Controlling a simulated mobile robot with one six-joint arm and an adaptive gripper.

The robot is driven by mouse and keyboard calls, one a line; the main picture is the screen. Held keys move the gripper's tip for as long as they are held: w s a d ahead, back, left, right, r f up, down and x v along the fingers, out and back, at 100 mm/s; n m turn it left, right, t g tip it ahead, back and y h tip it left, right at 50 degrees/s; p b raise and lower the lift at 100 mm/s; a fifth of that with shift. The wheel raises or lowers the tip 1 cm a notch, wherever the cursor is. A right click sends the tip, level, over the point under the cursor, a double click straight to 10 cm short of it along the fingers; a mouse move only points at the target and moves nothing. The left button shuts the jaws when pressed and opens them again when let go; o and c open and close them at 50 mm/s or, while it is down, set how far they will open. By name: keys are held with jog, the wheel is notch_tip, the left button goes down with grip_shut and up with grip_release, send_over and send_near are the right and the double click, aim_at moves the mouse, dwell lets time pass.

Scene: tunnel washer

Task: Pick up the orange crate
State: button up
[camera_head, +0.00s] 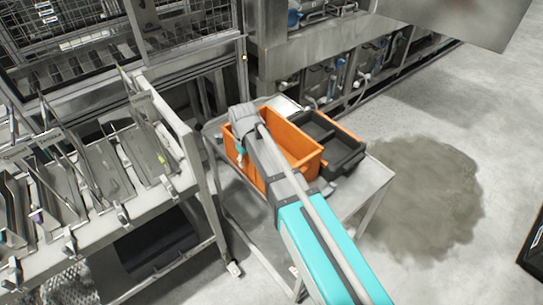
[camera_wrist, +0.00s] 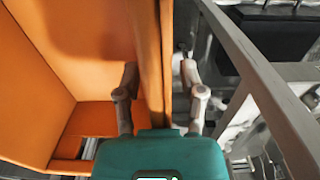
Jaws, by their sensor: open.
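The orange crate (camera_head: 299,146) stands on a grey metal cart (camera_head: 352,205) in the head view. My arm crosses in front of it and hides part of its near side. In the wrist view the crate's orange inside wall (camera_wrist: 75,55) fills the left. My gripper (camera_wrist: 158,72) is open, with one finger on the inner side of the crate's wall and the other on the outer side. The wall's edge runs between the fingers. I cannot tell whether either finger touches it. The gripper's tips are hidden behind my arm in the head view.
A black tray (camera_head: 345,152) sits right beside the crate on the cart. A metal rail (camera_wrist: 262,80) runs close to the right finger. A rack with slanted metal plates (camera_head: 100,170) stands at left. A dark wet patch (camera_head: 425,195) lies on the open floor at right.

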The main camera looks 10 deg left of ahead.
grip_shut()
jog(key=shift+r, duration=0.2)
dwell(0.4)
jog(key=s+d+r+p, duration=0.7)
jog(key=s+r+p, duration=0.5)
jog(key=p, duration=0.1)
jog(key=shift+r, duration=0.35)
jog(key=shift+s, duration=0.1)
jog(key=shift+a, duration=0.1)
dwell(1.1)
